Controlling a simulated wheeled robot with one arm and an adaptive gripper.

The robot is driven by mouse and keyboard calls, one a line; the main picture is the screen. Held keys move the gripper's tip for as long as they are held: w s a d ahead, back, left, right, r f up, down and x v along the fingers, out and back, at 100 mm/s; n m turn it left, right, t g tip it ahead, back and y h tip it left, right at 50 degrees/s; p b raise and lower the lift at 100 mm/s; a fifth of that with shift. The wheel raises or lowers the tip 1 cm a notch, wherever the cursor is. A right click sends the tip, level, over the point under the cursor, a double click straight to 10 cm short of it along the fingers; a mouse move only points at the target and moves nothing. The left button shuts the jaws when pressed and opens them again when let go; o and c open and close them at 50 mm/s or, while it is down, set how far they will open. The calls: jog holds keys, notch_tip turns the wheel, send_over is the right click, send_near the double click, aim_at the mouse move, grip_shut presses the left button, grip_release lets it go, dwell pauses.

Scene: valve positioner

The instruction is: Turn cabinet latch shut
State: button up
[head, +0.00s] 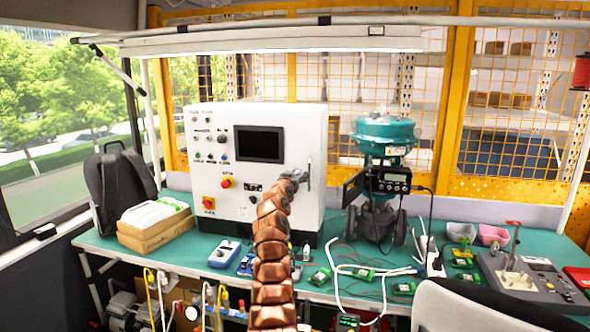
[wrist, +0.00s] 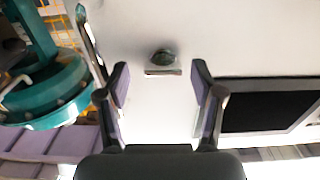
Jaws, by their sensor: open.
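The white cabinet (head: 222,155) stands on the bench with its front facing me. In the wrist view, its white front (wrist: 150,120) fills the middle. A small latch (wrist: 163,60), a dark rounded knob with a flat strip at its edge, sits on that front. My gripper (wrist: 161,80) is open and empty, its two fingers apart, with the latch between and just beyond the tips in the picture. I cannot tell the remaining gap. In the head view, my gripper (head: 300,177) is at the cabinet's right front, and my copper-coloured arm hides part of it. The latch is not clear there.
A teal valve actuator (head: 388,135) stands right of the cabinet and shows at left in the wrist view (wrist: 45,90). The cabinet's dark screen (head: 259,144) is left of my gripper. Circuit boards and white cables (head: 345,290) lie on the green bench.

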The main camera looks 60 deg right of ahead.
jog(key=shift+w+d+r+p, duration=0.2)
jog(key=shift+d+p, duration=0.1)
jog(key=shift+p, duration=0.6)
jog(key=shift+w+d+f, duration=0.1)
jog(key=shift+f, duration=0.15)
jog(key=c, duration=1.1)
